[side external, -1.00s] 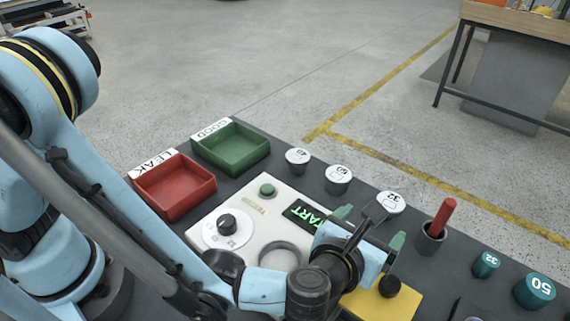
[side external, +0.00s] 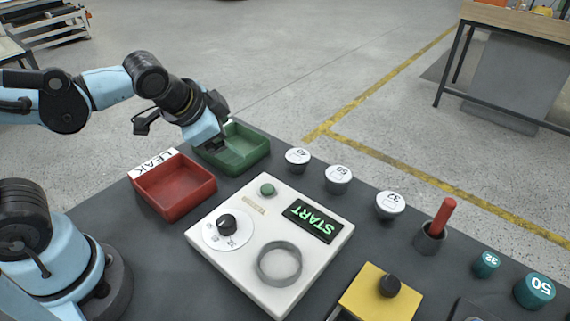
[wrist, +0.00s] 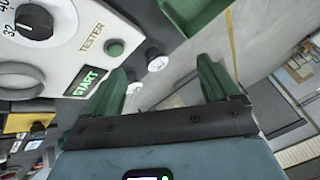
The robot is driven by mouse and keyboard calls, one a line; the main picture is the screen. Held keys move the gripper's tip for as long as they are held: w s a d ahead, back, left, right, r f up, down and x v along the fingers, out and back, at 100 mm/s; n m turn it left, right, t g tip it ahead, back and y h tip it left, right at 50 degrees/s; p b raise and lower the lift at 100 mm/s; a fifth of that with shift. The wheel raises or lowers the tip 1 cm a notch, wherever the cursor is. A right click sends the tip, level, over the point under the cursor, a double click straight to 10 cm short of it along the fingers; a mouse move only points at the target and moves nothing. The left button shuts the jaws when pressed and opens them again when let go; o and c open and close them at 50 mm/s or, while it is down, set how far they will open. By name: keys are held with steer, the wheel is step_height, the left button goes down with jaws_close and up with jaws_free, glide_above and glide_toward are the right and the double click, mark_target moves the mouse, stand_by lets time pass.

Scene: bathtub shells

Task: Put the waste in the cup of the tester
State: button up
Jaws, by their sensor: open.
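The white tester (side external: 235,262) lies on the dark table with a dial, a green button and a lit START display. Its cup, a grey ring (side external: 261,266), looks empty. Three white-topped round parts stand in a row behind it, marked 40 (side external: 298,156), 50 (side external: 339,175) and 32 (side external: 390,202); I cannot tell which is the waste. My gripper (side external: 218,138) is over the green tray, far left of the cup. In the wrist view my gripper (wrist: 162,70) is open with its green fingers apart, holding nothing; the tester (wrist: 75,50) shows at left.
The green GOOD tray (side external: 262,150) and red LEAK tray (side external: 208,190) sit at the table's left; both look empty. At right are a dark holder (side external: 428,243) with a red stick, teal caps (side external: 534,291) and a yellow block (side external: 370,300).

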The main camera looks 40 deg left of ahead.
steer(key=n, duration=0.1)
steer(key=s+a+n, duration=0.1)
steer(key=n, duration=0.1)
steer(key=s+a+n, duration=0.1)
steer(key=shift+s+a+h, duration=0.1)
steer(key=shift+s+h, duration=0.15)
steer(key=shift+h, duration=0.05)
steer(key=shift+o, duration=0.4)
steer(key=shift+s+a+n, duration=0.25)
steer(key=shift+s+n, duration=0.2)
steer(key=shift+n, duration=0.65)
